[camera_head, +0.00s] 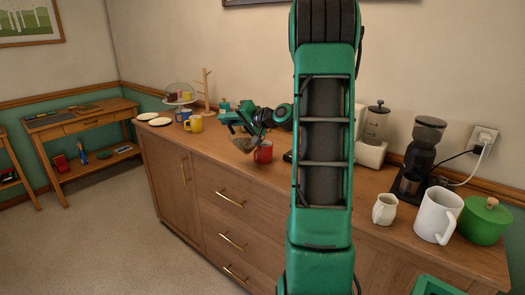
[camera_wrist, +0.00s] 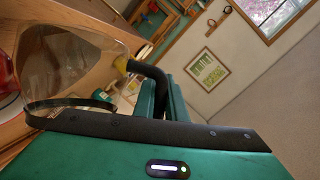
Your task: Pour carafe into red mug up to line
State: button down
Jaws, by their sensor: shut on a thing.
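The glass carafe (camera_wrist: 68,62) fills the left of the wrist view, with a black handle (camera_wrist: 152,72). My gripper (camera_wrist: 168,98) is shut on that handle. In the head view my gripper (camera_head: 262,122) holds the carafe (camera_head: 243,144) above the sideboard, tilted, just left of the red mug (camera_head: 263,152). The mug stands upright on the sideboard, close to the carafe. A red strip of the mug (camera_wrist: 5,72) shows at the left edge of the wrist view. The liquid level and the line in the mug cannot be made out.
On the sideboard (camera_head: 213,150), a yellow mug (camera_head: 194,124), a blue mug (camera_head: 184,115) and white plates stand to the left. A white jug (camera_head: 385,209), a large white mug (camera_head: 438,216), a coffee grinder (camera_head: 418,160) and a green pot (camera_head: 484,220) stand to the right.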

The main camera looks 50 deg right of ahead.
jog(key=shift+w+a+f+n+g+h+b, duration=0.6)
jog(key=shift+a+f+n+h, duration=0.6)
jog(key=shift+a+f+n, duration=1.7)
jog(key=shift+w+a+f+n+g+h+b, duration=0.35)
jog(key=shift+a+f+n+h+b, duration=1.05)
jog(key=shift+f, duration=3)
jog(key=shift+m, duration=0.4)
jog(key=shift+a+r+p, duration=0.15)
jog(key=shift+r+p, duration=0.2)
jog(key=shift+r, duration=0.85)
jog(key=shift+a+r+p, duration=0.1)
jog(key=shift+r+p, duration=0.2)
jog(key=shift+r, duration=0.9)
jog(key=w+a+f+n+y, duration=0.2)
jog(key=a+f+y, duration=0.1)
jog(key=a+f, duration=1.7)
jog(key=shift+a+f, duration=0.15)
jog(key=shift+f, duration=0.25)
